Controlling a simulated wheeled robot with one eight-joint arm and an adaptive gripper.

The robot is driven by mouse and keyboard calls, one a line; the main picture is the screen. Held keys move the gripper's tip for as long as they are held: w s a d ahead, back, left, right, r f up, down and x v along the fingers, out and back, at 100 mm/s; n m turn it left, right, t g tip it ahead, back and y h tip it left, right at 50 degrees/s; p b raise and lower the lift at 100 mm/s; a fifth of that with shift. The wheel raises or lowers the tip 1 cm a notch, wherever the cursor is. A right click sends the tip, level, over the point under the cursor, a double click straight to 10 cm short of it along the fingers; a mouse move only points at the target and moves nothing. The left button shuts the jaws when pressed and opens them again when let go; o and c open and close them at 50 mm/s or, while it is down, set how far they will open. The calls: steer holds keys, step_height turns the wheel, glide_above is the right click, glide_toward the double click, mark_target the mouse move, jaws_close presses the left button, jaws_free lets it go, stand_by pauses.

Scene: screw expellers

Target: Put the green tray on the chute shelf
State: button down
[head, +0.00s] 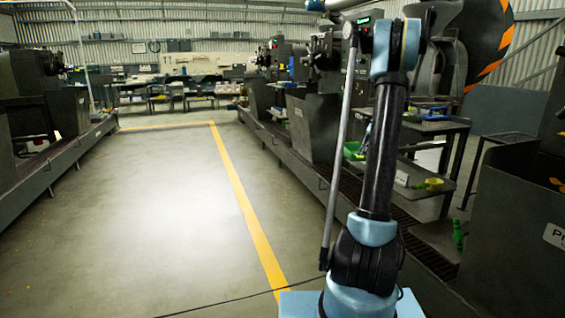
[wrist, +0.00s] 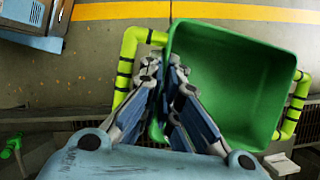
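The green tray (wrist: 235,75) fills the right half of the wrist view. It is a deep, empty bin with yellow-green handles (wrist: 128,62) banded in black on two sides. My gripper (wrist: 165,70) is at its left wall, with its fingers close together on either side of the rim, and looks shut on it. In the head view a piece of the green tray (head: 352,151) shows just left of my arm; my arm hides the rest and the gripper. I cannot make out the chute shelf for certain.
Dark machines (head: 310,120) stand along the right, with a metal table (head: 440,127) beside them. A white box (wrist: 281,163) is just below the tray in the wrist view. The floor (head: 160,200) left of the yellow line is clear.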

steer(key=s+a+f+n+g+h, duration=0.2)
steer(key=a+f+n, duration=0.6)
steer(key=f, duration=0.5)
steer(key=s+a+f+n+g+h, duration=0.1)
steer(key=a+f+n+g+h, duration=0.1)
steer(key=a+f+n, duration=0.7)
step_height(320, 180, down, 5)
steer(key=shift+s+a+h, duration=0.3)
steer(key=shift+s+a, duration=0.1)
steer(key=shift+a, duration=0.55)
